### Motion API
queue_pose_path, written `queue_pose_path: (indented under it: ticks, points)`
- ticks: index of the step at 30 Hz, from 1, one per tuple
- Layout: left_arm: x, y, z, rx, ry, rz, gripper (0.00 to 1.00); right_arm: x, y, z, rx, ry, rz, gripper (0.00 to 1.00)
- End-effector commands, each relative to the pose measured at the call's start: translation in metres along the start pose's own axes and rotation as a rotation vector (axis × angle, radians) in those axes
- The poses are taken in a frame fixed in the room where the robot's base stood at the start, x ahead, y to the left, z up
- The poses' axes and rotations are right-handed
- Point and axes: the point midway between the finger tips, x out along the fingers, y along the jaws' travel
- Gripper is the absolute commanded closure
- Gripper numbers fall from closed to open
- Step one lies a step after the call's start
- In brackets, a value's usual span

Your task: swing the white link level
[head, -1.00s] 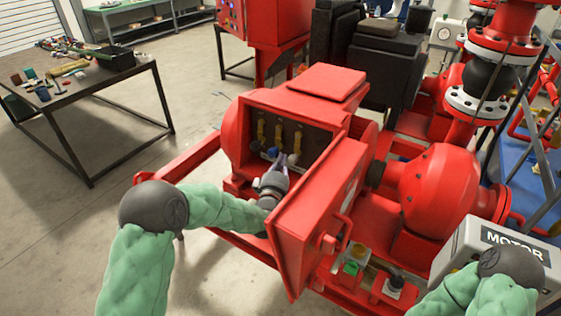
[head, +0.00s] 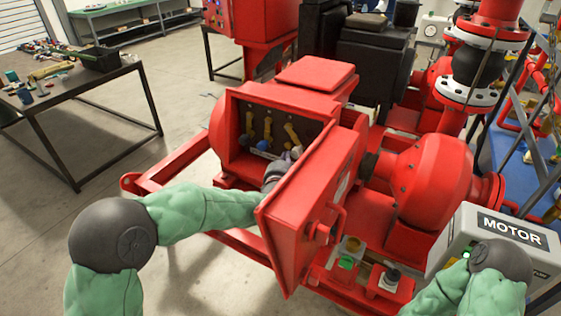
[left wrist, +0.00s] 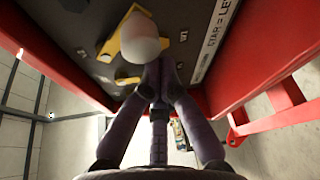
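The white-knobbed yellow link (head: 291,133) hangs at the right of a row inside the open red box, its lower end tilted toward the right. In the left wrist view its round white knob (left wrist: 140,40) covers part of the yellow link. My left gripper (head: 292,156) reaches into the box at the knob, partly hidden by the open door. In the left wrist view its fingers (left wrist: 157,72) are together, tips against or just below the knob, with no grip around it visible. My right gripper is out of view.
Two more yellow links hang upright to the left, one with a blue knob (head: 263,146). The open red door (head: 312,205) stands close beside my left forearm. A label strip (left wrist: 212,40) is on the panel. A motor box (head: 490,250) stands at right.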

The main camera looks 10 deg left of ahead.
Motion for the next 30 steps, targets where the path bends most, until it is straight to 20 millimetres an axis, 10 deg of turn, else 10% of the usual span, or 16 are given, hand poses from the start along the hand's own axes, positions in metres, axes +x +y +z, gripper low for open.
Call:
queue_pose_path:
  ticks: [13, 30]
  points:
    - [-0.008, 0.006, 0.021, -0.451, -0.002, -0.169, 1.0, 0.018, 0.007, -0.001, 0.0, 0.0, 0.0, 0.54]
    - [-0.011, 0.01, 0.029, -0.569, -0.001, -0.218, 1.0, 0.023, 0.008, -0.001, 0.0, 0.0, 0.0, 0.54]
